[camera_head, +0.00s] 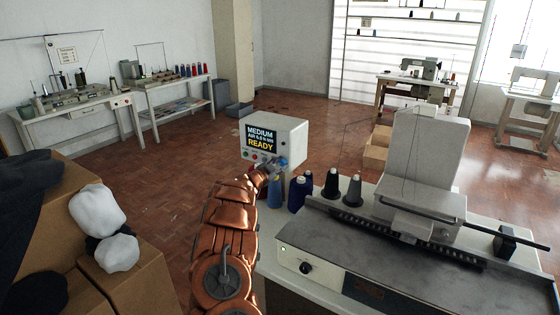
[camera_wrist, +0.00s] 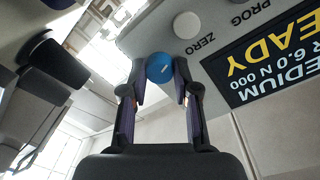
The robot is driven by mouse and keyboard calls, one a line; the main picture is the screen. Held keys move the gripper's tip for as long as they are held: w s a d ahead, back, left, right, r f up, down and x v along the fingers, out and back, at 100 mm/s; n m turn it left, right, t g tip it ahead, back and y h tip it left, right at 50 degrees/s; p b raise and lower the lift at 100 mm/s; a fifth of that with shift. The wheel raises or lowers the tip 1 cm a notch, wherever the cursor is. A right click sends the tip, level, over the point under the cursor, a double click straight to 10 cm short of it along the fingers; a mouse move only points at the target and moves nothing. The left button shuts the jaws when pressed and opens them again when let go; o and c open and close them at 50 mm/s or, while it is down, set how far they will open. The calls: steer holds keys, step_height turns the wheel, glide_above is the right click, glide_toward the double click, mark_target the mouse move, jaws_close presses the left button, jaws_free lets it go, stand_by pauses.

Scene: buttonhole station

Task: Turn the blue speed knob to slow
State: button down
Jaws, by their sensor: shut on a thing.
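The blue speed knob (camera_wrist: 160,68) sits on the face of the grey control box, with a white pointer mark on it. In the wrist view the two fingers of my gripper (camera_wrist: 158,84) are shut on the knob, one on each side. In the head view the knob (camera_head: 283,162) is a small blue spot partly hidden by my gripper (camera_head: 273,165). The control box (camera_head: 290,128) has a display (camera_head: 261,138) reading MEDIUM, a line that looks like AIR 6.0 N 000, and READY.
Beside the knob is a white button (camera_wrist: 187,26) near the labels ZERO and PROG. Dark thread cones (camera_head: 331,184) and a blue cone (camera_head: 275,192) stand below the box. Cardboard boxes (camera_head: 150,262) are at left.

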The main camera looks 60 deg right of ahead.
steer(key=shift+n+p, duration=0.55)
steer(key=shift+n, duration=0.45)
steer(key=c, duration=0.9)
jaws_free()
steer(key=shift+o, duration=0.2)
steer(key=shift+a, duration=0.1)
steer(key=a, duration=1.1)
steer(key=shift+a, duration=0.4)
steer(key=shift+w+r, duration=0.1)
steer(key=shift+r, duration=0.05)
